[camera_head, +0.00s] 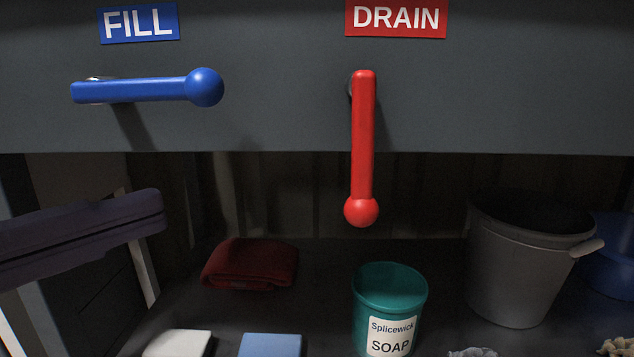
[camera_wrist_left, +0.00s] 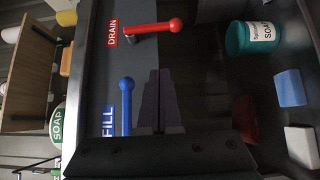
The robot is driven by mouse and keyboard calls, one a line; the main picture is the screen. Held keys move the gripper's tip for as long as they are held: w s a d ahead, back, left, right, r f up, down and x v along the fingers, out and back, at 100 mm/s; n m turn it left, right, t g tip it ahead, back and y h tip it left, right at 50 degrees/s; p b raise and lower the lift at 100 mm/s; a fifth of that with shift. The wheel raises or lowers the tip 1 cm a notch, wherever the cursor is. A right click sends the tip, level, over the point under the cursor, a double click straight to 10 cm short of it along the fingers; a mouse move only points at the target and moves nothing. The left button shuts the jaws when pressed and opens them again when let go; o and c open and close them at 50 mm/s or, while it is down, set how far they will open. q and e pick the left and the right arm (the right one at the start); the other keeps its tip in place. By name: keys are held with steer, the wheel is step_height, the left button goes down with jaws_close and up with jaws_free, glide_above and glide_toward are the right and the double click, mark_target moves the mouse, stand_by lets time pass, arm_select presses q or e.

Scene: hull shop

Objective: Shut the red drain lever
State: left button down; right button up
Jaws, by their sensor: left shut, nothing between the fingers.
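The red drain lever (camera_head: 362,140) hangs straight down from its pivot on the grey panel, its round knob at the bottom, under the red DRAIN label (camera_head: 396,18). It also shows in the left wrist view (camera_wrist_left: 155,28). My left gripper (camera_head: 158,212) is shut and empty. It is in the lower left of the head view, below the panel and well to the left of the drain lever, not touching it. Its dark fingers also show in the left wrist view (camera_wrist_left: 158,78). My right gripper is not in view.
The blue fill lever (camera_head: 140,89) lies level, knob to the right, under the FILL label (camera_head: 138,23). Below the panel stand a teal soap tub (camera_head: 376,290), a grey bucket (camera_head: 515,270), a folded red cloth (camera_head: 250,264), and white (camera_head: 178,343) and blue (camera_head: 270,345) blocks.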

mark_target(361, 150)
arm_select(q)
steer(key=shift+w+d, duration=0.1)
steer(key=s+d+p+x, duration=0.2)
steer(key=p+x, duration=0.1)
steer(key=x, duration=0.9)
steer(key=shift+w+d, duration=0.2)
steer(key=shift+d, duration=0.05)
